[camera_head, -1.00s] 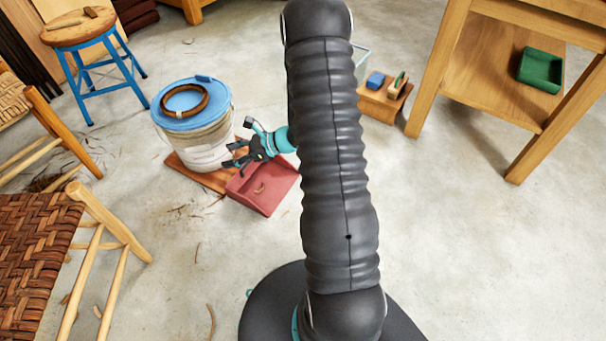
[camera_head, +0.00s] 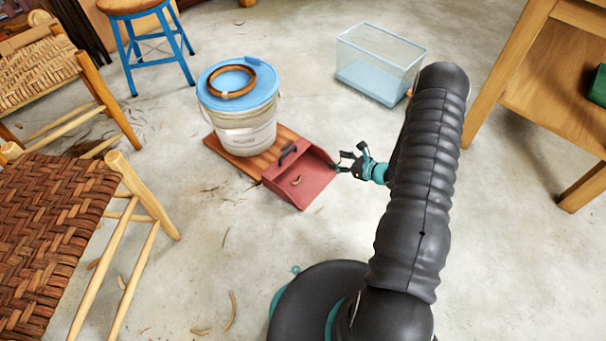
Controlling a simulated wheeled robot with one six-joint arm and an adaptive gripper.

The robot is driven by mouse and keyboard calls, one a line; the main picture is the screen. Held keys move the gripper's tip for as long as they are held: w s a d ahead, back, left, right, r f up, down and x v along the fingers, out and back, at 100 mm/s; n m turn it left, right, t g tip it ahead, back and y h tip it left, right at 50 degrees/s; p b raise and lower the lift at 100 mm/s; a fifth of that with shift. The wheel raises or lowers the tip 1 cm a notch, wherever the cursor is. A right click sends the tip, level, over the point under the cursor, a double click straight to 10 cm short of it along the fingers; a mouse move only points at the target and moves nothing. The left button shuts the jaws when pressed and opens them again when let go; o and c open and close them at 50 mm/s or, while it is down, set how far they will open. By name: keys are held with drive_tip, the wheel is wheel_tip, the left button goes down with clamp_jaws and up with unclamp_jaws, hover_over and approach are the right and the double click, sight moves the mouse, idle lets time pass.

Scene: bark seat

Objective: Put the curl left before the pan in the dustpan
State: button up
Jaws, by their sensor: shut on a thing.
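The red dustpan (camera_head: 311,193) lies on the floor, its open mouth toward the lower right, with a dark handle (camera_head: 287,153) at its back. A small tan curl (camera_head: 297,181) lies inside it. A small pale bit (camera_head: 320,210) lies on the floor just in front of the pan's mouth. My gripper (camera_head: 338,163) is at the pan's right edge, fingers pointing left. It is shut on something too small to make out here. I cannot tell whether the fingers touch the pan's wall.
A white bucket (camera_head: 245,130) with a blue lid and brown ring stands on a wooden board (camera_head: 225,151) behind the pan. A woven chair (camera_head: 60,220) is at left. Larger curls (camera_head: 231,310) lie on the floor. A clear bin (camera_head: 378,65) stands behind. Floor before the pan is open.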

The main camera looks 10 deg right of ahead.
drive_tip(key=f, duration=0.2)
drive_tip(key=b, duration=0.2)
hover_over(311, 172)
wheel_tip(311, 172, down, 7)
drive_tip(key=shift+s+r, duration=0.1)
drive_tip(key=shift+f, duration=2.05)
drive_tip(key=shift+b, duration=0.3)
drive_tip(key=shift+f, duration=0.15)
drive_tip(key=o, duration=0.4)
drive_tip(key=shift+c, duration=0.2)
